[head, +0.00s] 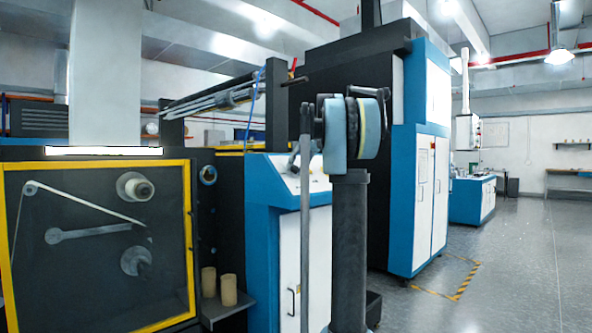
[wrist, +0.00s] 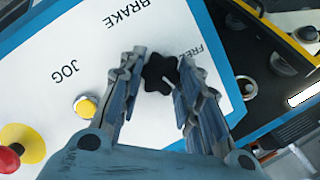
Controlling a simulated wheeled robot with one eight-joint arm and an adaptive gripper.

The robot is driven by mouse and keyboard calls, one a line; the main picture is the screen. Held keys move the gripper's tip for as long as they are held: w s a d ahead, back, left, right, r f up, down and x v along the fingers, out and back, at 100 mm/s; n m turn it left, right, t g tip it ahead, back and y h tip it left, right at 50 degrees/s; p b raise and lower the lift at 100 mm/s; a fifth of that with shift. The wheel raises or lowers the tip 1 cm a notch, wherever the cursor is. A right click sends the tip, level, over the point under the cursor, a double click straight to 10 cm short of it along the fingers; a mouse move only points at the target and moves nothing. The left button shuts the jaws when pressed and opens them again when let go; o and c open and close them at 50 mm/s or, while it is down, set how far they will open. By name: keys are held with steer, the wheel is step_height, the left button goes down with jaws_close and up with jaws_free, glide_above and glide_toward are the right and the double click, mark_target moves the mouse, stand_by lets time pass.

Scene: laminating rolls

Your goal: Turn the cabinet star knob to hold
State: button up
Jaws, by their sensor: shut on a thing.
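The black star knob (wrist: 160,73) sits on the white sloping panel, in the upper middle of the wrist view. My gripper (wrist: 160,67) is shut on it, one finger on its left side and one on its right. A small pale mark shows at the knob's lower right. The word FREE, partly covered by a finger, stands just right of the knob, and BRAKE stands above. No HOLD label can be read. In the head view the blue and white cabinet (head: 262,215) stands left of my arm; the knob and fingers cannot be made out there.
Left of my fingers on the panel are a yellow button (wrist: 85,106) by the word JOG and a red button (wrist: 9,157) on a yellow disc. A yellow-framed roll machine (head: 100,240) stands left in the head view. Open floor (head: 530,250) lies right.

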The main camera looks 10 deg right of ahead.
steer(key=m, duration=0.2)
steer(key=m+y, duration=0.1)
steer(key=m, duration=0.2)
steer(key=shift+d+f+y, duration=0.1)
steer(key=shift+d+y, duration=0.1)
steer(key=shift+y, duration=0.1)
steer(key=m, duration=0.2)
steer(key=m+t+y, duration=0.1)
steer(key=m, duration=0.2)
steer(key=shift+s+f+m+t, duration=0.1)
steer(key=shift+m+t, duration=0.2)
steer(key=m+t, duration=0.1)
steer(key=m, duration=0.1)
steer(key=m+y, duration=0.1)
steer(key=m, duration=0.2)
steer(key=shift+s+m+t, duration=0.1)
steer(key=shift+m+t, duration=0.2)
steer(key=shift+t, duration=0.1)
steer(key=m, duration=0.2)
steer(key=m+t, duration=0.1)
steer(key=m, duration=0.2)
steer(key=shift+t, duration=0.3)
steer(key=shift+m, duration=0.5)
steer(key=o, duration=1)
steer(key=shift+f, duration=0.1)
steer(key=shift+o, duration=0.2)
steer(key=shift+s, duration=0.1)
